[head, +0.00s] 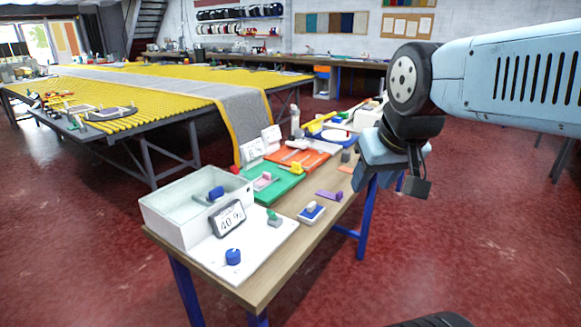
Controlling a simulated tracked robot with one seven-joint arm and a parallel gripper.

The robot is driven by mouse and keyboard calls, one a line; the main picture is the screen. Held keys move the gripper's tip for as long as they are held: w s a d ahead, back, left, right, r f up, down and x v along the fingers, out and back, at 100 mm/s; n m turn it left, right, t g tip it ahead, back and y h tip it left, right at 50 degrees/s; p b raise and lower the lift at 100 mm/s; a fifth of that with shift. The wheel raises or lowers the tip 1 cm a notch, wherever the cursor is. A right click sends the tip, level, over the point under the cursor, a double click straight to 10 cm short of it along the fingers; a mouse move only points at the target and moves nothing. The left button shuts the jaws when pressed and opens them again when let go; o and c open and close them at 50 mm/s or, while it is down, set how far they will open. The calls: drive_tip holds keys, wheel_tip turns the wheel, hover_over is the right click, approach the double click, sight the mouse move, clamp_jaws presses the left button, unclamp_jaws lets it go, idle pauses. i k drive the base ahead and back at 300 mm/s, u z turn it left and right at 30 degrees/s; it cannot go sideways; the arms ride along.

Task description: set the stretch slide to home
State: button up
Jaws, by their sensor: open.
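My gripper (394,178) is open and empty. It hangs in the air at the right of the narrow wooden workbench (262,287), apart from everything on it. No label marks the stretch slide, so I cannot tell which part it is. Slide-like parts on the bench are a pink piece (262,181) on a green board (288,186), a green knob (273,217) at a white panel's right edge, and a white-and-blue block (311,212). An orange board (312,160) lies behind the green one. Their settings are too small to read.
A white box (165,217) and the white panel (252,250) with a blue knob (233,257) and a numeric display (227,218) fill the bench's near end. A purple piece (329,195) lies near its right edge. A yellow-covered table (165,95) stands behind left.

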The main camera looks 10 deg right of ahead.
sight(296, 168)
drive_tip(key=u, duration=1.65)
drive_tip(key=k, duration=0.8)
drive_tip(key=z, duration=1.35)
drive_tip(key=i, duration=0.95)
